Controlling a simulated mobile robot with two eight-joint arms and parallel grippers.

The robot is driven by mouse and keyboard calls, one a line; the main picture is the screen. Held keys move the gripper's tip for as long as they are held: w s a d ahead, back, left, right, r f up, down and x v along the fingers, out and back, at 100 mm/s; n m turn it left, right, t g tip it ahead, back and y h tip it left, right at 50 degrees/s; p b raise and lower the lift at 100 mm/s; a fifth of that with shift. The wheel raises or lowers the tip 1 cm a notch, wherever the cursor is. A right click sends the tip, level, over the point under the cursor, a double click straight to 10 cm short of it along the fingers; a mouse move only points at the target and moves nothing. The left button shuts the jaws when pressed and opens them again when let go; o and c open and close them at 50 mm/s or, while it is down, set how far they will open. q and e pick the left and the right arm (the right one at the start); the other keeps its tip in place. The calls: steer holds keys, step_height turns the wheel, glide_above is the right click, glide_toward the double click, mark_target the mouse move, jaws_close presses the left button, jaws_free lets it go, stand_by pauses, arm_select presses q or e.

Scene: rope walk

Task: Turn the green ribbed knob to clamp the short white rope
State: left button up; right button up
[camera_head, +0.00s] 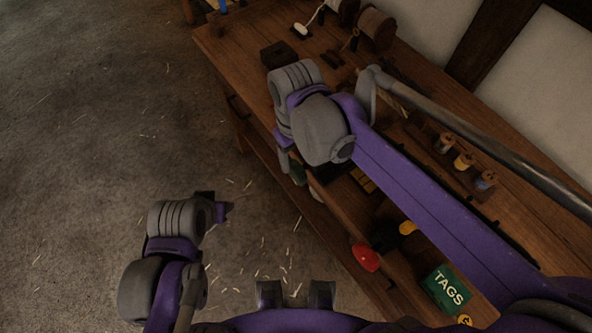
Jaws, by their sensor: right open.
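A short white rope (316,17) runs from a spool at the top of the head view down to a small white piece on the bench. A dark green piece (298,173) shows just below my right gripper, near the bench's front edge. It is mostly hidden, and I cannot tell whether it is the ribbed knob. My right gripper (284,155) hangs at the front edge of the bench, open, with its fingers largely hidden by my wrist. My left gripper (215,211) is over the floor at lower left, away from the bench; its fingers are too dark to read.
The wooden bench (235,50) runs diagonally to the lower right. A dark block (278,54) and brown spools (376,27) stand at its far end. A rack of small spools (464,162) lies behind my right arm. A red object (366,257) and green TAGS box (448,289) sit lower. Floor at left is free.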

mark_target(296, 173)
step_height(296, 173, down, 7)
steer(key=shift+f, duration=0.1)
stand_by(0.3)
jaws_close()
